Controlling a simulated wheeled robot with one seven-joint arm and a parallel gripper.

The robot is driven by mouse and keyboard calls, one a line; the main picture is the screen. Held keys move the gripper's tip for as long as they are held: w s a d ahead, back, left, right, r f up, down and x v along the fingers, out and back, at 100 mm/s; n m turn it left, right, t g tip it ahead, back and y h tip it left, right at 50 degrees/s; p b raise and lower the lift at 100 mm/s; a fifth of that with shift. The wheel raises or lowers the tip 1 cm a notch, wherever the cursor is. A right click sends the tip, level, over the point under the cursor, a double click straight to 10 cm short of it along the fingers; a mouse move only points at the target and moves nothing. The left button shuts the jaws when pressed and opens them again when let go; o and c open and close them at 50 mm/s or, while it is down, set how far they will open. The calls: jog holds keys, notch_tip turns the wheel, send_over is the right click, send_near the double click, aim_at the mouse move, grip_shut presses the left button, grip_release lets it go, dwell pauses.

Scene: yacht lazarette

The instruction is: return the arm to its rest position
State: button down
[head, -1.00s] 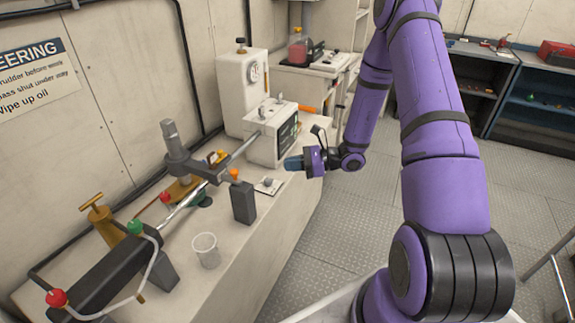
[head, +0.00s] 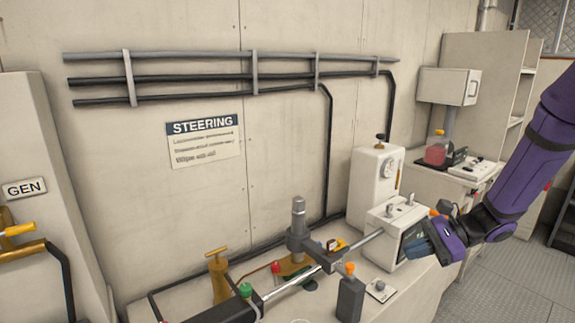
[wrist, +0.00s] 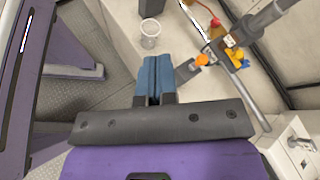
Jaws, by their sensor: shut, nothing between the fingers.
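My purple arm (head: 540,140) comes in from the right in the head view. My gripper (head: 418,248), with blue fingers, appears in front of the right side of a white box with a dark panel (head: 383,238). I cannot tell the gap between them. In the wrist view the two blue fingers (wrist: 152,78) lie together with nothing between them.
The bench (head: 408,292) carries a steering rod (head: 310,278), a dark grey block (head: 350,300) with an orange knob and a white gauge housing (head: 375,185). A clear cup (wrist: 150,35) shows in the wrist view. Open floor (head: 500,285) lies right of the bench.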

jog(key=s+d+r+n+t+h, duration=0.1)
jog(key=s+r+n+t+h, duration=0.3)
jog(key=s+r+n+h, duration=0.8)
jog(key=shift+s+d+r+n+t+h, duration=0.35)
jog(key=shift+s+r+n, duration=0.75)
jog(key=shift+s+r, duration=3.8)
jog(key=shift+s+f, duration=0.45)
jog(key=shift+f, duration=0.1)
